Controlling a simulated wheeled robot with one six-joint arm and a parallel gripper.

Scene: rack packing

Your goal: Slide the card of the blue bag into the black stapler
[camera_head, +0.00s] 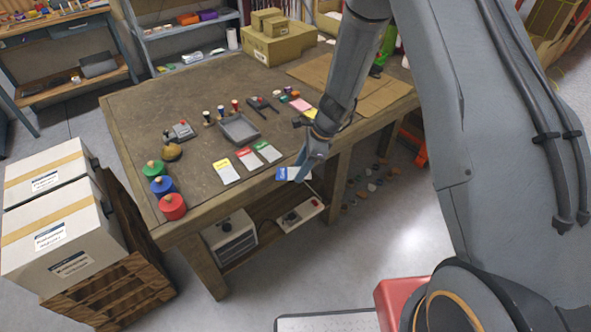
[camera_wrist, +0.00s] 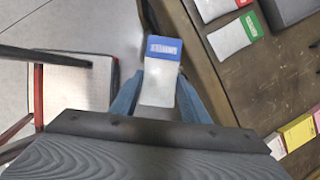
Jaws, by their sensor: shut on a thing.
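The blue bag (camera_wrist: 160,88) is a pale pouch with a lettered blue card (camera_wrist: 163,47) across its top. My gripper (camera_wrist: 158,98) is shut on the pouch, with a blue finger on each side and the card end sticking out beyond them. In the head view the bag (camera_head: 293,173) hangs at the table's front edge, below my gripper (camera_head: 308,162). A small dark object (camera_head: 262,104), perhaps the black stapler, lies on the table behind the grey tray; its shape is too small to be sure.
Bags with yellow (camera_head: 227,173), red (camera_head: 248,159) and green (camera_head: 267,152) cards lie left of my gripper. The grey tray (camera_head: 239,128) stands behind them. Red, blue and green canisters (camera_head: 173,207) line the left edge.

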